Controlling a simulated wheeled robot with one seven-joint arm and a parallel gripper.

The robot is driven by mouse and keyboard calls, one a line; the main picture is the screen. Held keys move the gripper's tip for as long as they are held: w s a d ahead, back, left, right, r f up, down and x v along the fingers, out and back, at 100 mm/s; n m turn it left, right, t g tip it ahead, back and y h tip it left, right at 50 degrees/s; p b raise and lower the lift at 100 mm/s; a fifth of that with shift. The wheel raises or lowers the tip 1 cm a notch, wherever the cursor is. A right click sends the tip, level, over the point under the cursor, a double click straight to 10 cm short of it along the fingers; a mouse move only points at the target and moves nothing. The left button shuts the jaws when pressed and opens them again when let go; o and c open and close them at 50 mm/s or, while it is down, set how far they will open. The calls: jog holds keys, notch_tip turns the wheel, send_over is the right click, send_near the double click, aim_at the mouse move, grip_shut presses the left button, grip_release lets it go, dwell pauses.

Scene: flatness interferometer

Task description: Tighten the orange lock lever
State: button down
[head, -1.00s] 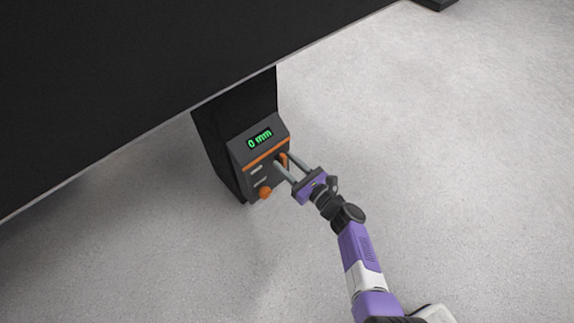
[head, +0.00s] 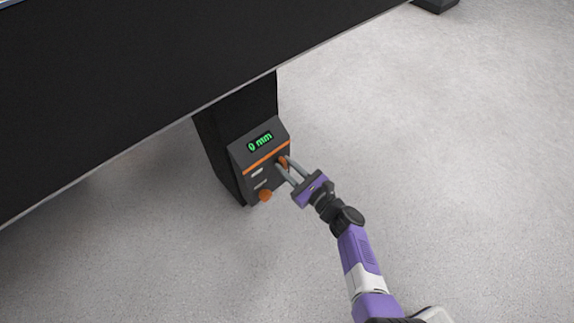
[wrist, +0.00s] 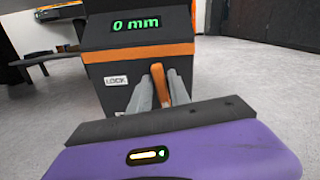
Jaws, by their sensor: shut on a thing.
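The orange lock lever (wrist: 157,83) stands close to upright on the front of a dark control box (head: 258,152), beside a white "LOCK" label (wrist: 116,80). My gripper (wrist: 158,90) is shut on the lever, with one grey finger on each side of it. In the head view, my gripper (head: 282,166) reaches the right side of the box, and a bit of the lever (head: 284,161) shows at the fingertips. The lever's lower end is hidden by my gripper body in the wrist view.
A green display (head: 260,140) on the box reads "0 mm". An orange knob (head: 265,195) sits low on the box. The box is on a black leg (head: 215,150) under a large black table (head: 130,85). Open grey floor (head: 440,160) lies to the right.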

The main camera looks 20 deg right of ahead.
jog(key=n, duration=0.4)
jog(key=shift+s+a+f+p, duration=0.1)
jog(key=shift+a+f+p, duration=0.05)
jog(key=shift+p, duration=0.15)
jog(key=n, duration=0.4)
jog(key=shift+a+f, duration=0.1)
jog(key=shift+f, duration=0.05)
jog(key=shift+s+a+f+n+b, duration=0.1)
jog(key=shift+n+b, duration=0.25)
jog(key=shift+n, duration=0.9)
jog(key=shift+w+d+f+n+b, duration=0.15)
jog(key=shift+n+b, duration=0.15)
jog(key=shift+n, duration=0.9)
jog(key=shift+s+a+f+n+b, duration=0.15)
jog(key=shift+n+b, duration=0.2)
jog(key=shift+n, duration=0.9)
jog(key=c, duration=1.4)
grip_release()
jog(key=shift+r, duration=0.1)
